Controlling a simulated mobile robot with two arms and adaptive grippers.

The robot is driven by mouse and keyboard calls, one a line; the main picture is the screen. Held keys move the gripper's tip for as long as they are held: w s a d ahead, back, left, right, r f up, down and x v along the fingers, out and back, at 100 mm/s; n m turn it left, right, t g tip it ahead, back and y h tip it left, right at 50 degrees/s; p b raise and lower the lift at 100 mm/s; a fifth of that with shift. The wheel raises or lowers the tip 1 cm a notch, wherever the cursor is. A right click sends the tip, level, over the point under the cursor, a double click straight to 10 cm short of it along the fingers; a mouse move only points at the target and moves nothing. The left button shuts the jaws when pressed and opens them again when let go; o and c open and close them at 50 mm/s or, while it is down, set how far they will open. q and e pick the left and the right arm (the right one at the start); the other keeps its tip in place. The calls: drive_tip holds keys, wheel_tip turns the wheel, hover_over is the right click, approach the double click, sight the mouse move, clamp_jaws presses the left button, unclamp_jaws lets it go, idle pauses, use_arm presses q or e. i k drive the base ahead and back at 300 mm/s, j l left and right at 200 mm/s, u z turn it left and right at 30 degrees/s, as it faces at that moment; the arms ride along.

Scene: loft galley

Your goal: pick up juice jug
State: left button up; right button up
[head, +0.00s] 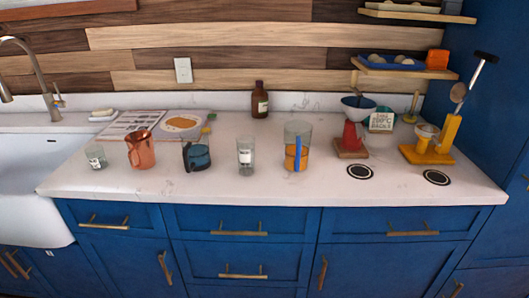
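The juice jug (291,157) is a clear jug with orange juice in its lower part and a blue handle facing the front. It stands upright on the white countertop (200,184), right of the middle. Neither of my grippers shows in the head view, and nothing is touching the jug.
A clear labelled glass (245,160) stands left of the jug, and a red stand with a bowl (353,137) to its right. A brown bottle (259,104) is behind. A dark blue cup (196,156) and copper pitcher (140,151) stand further left. The counter's front strip is clear.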

sight(296, 133)
drive_tip(key=i+j+z, duration=0.25)
drive_tip(key=j, duration=0.4)
drive_tip(key=i+j+z, duration=0.1)
drive_tip(key=i+j, duration=0.15)
drive_tip(key=i+j+z, duration=0.1)
drive_tip(key=j, duration=0.3)
